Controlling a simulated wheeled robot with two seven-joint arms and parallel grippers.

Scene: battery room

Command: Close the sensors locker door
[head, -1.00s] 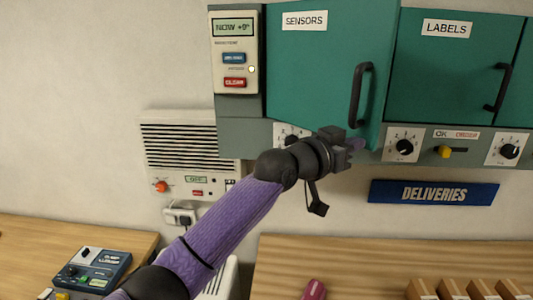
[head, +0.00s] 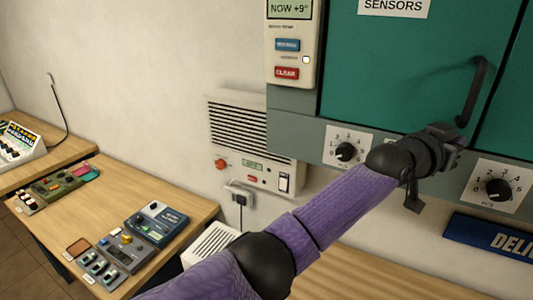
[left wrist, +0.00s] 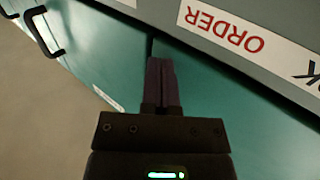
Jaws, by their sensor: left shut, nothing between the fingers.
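The sensors locker door (head: 400,70) is a teal panel with a white SENSORS label (head: 394,7) and a black bar handle (head: 475,92) at its right. It looks flush or nearly flush with the grey cabinet front; a dark seam runs along its right edge. My left gripper (head: 462,143) is at the door's lower right corner, below the handle, its fingertips mostly hidden by the wrist. In the left wrist view its fingers (left wrist: 161,82) are shut together and empty against a teal background, by a dark seam. I cannot tell whether they touch the door. My right gripper is not seen.
A control panel (head: 290,45) stands left of the door. Dials (head: 345,150) sit on the grey strip below. A white vented unit (head: 250,135) is on the wall, and a DELIVERIES sign (head: 490,238) is lower right. A bench with devices (head: 150,235) is at left.

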